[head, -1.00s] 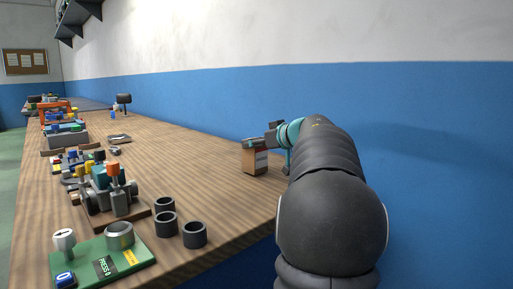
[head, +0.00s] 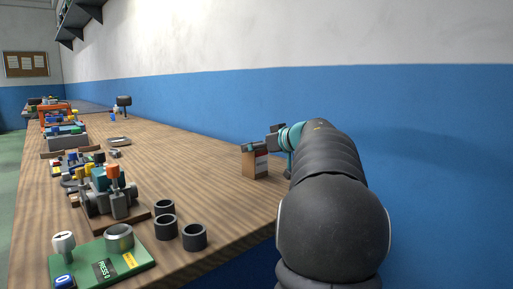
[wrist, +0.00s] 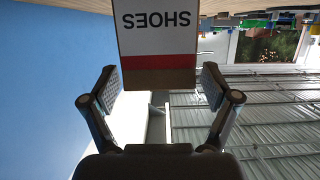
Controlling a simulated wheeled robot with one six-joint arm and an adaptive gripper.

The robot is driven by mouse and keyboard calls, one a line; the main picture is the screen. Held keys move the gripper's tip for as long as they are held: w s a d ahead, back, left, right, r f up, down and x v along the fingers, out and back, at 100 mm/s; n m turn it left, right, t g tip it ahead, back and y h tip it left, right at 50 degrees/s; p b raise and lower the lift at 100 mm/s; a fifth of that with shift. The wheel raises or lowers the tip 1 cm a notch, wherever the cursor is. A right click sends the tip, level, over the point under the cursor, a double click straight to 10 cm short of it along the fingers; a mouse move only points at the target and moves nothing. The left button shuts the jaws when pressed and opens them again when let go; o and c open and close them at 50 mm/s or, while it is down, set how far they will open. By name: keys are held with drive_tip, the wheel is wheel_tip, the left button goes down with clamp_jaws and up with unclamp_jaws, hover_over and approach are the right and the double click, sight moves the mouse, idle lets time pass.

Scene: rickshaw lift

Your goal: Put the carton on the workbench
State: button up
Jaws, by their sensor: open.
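The carton (head: 255,163) is a small brown box with a white and red label. It stands upright on the wooden workbench (head: 205,165), near its right edge by the blue wall. In the wrist view the carton (wrist: 158,42) appears upside down, its label reading "SHOES". My gripper (wrist: 158,82) is open, one finger to each side of the carton's near end, with a gap showing on both sides. In the head view my gripper (head: 268,141) is at the carton's upper right, partly hidden by my arm.
Three dark cups (head: 166,227) stand nearer on the bench, beside a green board (head: 105,263) with a button and knob. Several toy-like machines (head: 110,190) line the left side. The bench around the carton is clear.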

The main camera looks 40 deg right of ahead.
drive_tip(key=v, duration=1.1)
drive_tip(key=shift+s+p, duration=0.25)
drive_tip(key=shift+p, duration=0.15)
drive_tip(key=shift+s+d+r, duration=0.1)
